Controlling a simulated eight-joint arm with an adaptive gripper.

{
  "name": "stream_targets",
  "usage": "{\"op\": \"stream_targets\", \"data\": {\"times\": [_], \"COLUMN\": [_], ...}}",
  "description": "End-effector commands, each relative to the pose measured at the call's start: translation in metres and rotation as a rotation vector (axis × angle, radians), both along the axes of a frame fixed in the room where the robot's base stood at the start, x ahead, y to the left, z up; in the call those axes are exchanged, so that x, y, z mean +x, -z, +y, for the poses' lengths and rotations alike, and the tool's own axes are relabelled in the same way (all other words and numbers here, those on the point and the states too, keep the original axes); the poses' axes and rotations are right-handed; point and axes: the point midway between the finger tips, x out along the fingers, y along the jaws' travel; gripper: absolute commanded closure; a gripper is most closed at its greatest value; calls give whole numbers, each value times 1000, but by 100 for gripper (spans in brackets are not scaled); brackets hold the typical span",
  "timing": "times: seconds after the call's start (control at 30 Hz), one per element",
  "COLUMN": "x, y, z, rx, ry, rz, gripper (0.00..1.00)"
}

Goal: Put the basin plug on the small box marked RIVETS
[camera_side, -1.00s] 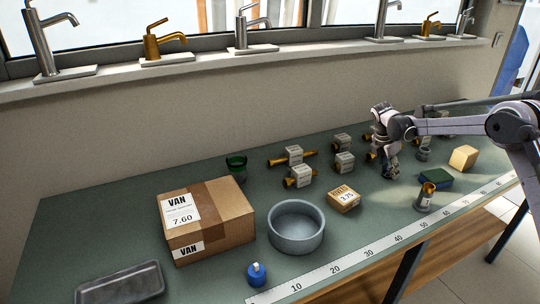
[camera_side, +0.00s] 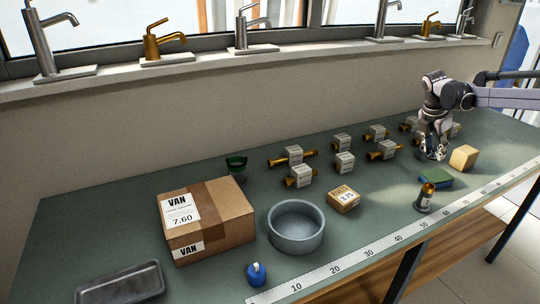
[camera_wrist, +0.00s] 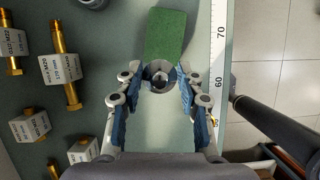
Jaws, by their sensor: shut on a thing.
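The basin plug (camera_wrist: 157,73) is a grey round piece with a dark knob in its middle, seen in the wrist view. My gripper (camera_wrist: 159,88) is shut on it, with the blue finger pads on either side. I cannot make out the plug there. The small RIVETS box (camera_side: 344,199), tan with a white label reading 3.75, sits mid-bench, to the left of and nearer than my gripper. Its top looks clear.
A grey bowl (camera_side: 296,227) stands left of the RIVETS box. Several valves (camera_side: 344,163) lie behind it. The VAN carton (camera_side: 209,219) is further left.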

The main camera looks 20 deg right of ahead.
Motion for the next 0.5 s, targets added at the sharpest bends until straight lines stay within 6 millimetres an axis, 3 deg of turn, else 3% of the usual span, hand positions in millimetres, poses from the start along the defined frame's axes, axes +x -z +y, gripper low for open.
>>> {"op": "stream_targets", "data": {"times": [0.17,0.4,0.5], "x": [2,0,-5], "y": [-12,-30,-35], "z": [37,126,155], "rx": [3,3,1], "ry": [-113,-391,-486], "rz": [-1,0,-1], "gripper": [94,94,94]}}
